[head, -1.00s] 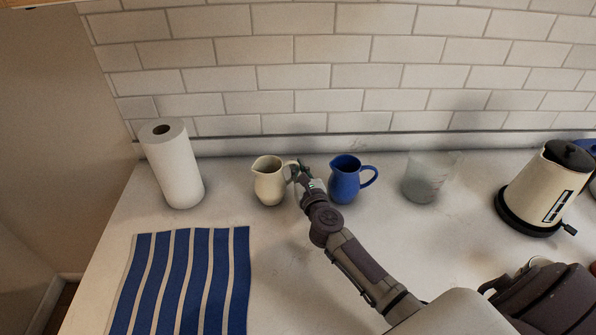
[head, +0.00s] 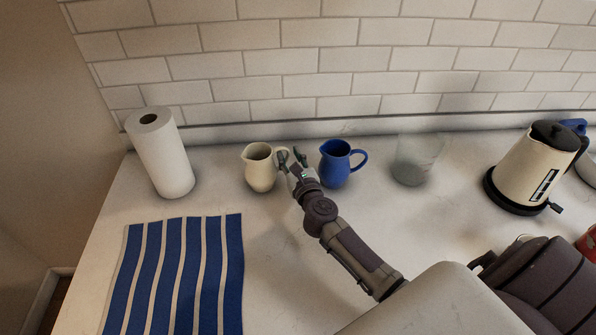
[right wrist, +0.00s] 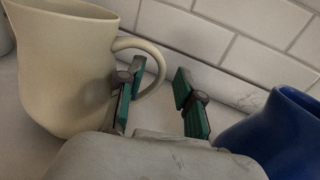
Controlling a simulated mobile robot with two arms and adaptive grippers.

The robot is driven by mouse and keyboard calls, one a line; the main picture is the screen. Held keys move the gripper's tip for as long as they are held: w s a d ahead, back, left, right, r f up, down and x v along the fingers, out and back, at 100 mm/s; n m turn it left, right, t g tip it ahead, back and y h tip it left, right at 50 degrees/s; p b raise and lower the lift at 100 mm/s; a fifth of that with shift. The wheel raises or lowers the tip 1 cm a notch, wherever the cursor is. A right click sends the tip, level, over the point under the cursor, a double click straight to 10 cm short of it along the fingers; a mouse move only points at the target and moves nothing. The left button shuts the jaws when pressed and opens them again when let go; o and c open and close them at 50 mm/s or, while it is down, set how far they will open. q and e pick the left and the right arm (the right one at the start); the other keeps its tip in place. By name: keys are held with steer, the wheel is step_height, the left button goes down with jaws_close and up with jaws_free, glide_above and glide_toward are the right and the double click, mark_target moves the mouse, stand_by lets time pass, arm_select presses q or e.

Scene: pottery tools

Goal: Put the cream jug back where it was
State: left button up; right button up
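The cream jug (head: 259,170) stands upright on the white counter, between the paper towel roll and the blue jug (head: 335,164). Its handle points right. My right gripper (head: 292,157) is at the handle side of the cream jug, with its two fingers spread. In the right wrist view the cream jug (right wrist: 68,75) is at the left, and the right gripper (right wrist: 157,95) has one finger overlapping the handle loop and the other clear of it. I cannot tell whether that finger touches the handle. The blue jug (right wrist: 275,140) is at the lower right. My left gripper is not in view.
The paper towel roll (head: 161,155) stands left of the cream jug. A striped cloth (head: 176,275) lies in front. A clear beaker (head: 416,160) and a cream kettle (head: 532,165) stand to the right. A tiled wall (head: 350,62) closes the back.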

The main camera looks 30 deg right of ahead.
steer(key=s, duration=0.3)
steer(key=s+a, duration=0.1)
steer(key=s, duration=0.3)
steer(key=s+a+b, duration=0.1)
steer(key=s, duration=0.2)
steer(key=shift+s+r, duration=0.1)
steer(key=shift+s, duration=0.05)
